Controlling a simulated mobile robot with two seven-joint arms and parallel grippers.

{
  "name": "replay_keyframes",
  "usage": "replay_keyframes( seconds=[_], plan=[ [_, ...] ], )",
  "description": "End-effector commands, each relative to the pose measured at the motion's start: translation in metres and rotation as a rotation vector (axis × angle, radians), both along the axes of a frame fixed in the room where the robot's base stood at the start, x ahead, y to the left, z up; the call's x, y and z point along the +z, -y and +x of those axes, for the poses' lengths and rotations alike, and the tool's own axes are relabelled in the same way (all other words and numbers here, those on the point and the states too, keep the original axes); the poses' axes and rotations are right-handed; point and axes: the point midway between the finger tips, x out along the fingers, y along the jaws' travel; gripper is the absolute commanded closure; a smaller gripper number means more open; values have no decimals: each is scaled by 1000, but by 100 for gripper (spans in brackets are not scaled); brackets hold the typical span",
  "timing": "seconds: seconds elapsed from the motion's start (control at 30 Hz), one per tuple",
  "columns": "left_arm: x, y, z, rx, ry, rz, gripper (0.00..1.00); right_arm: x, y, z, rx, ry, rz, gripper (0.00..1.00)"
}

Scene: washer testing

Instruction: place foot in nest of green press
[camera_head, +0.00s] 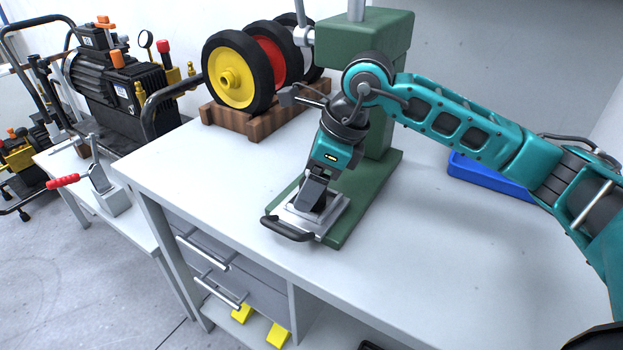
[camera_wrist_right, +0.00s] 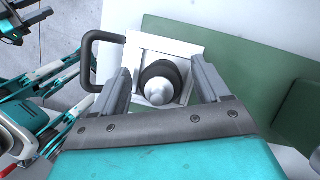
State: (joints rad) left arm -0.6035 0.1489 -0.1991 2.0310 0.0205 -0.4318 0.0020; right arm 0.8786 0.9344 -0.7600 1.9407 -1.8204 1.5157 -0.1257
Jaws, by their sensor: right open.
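The green press (camera_head: 365,45) stands on the table with a green base plate (camera_head: 388,172). A metal nest plate (camera_head: 337,212) with a black handle (camera_head: 287,230) lies at the front of its base. The foot, a black round body with a silver stem, sits in the nest in the right wrist view (camera_wrist_right: 160,88). It looks upright. My right gripper (camera_head: 318,205) points down over the nest. In the right wrist view my right gripper (camera_wrist_right: 163,85) is open, one finger on each side of the foot. In the head view the gripper hides the foot.
Wheels in a wooden rack (camera_head: 245,122) stand behind, left of the press. A blue tray (camera_head: 490,175) lies to the right. A pump (camera_head: 120,85) and a smaller side table with a red-handled clamp (camera_head: 105,190) are at left. The front right tabletop is clear.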

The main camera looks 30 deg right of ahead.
Motion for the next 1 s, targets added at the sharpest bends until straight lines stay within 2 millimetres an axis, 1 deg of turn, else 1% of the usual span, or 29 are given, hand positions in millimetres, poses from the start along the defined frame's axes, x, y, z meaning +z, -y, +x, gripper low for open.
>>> replay_keyframes(
  seconds=[0.17,0.37,0.5,0.6,0.73,1.0],
  plan=[
    [4,-1,0,1,2,1,57,7,1,0,0,1,0,25],
    [1,-4,-1,5,-4,8,57,39,12,-7,-2,5,0,25],
    [2,-5,-1,8,-3,11,57,59,18,-13,-1,3,0,25],
    [2,-6,-1,9,-1,11,57,68,21,-16,0,1,0,25],
    [2,-6,-1,9,-1,11,57,73,23,-17,1,1,1,25],
    [1,-6,-3,9,-5,11,57,73,23,-17,0,0,0,25]
  ],
)
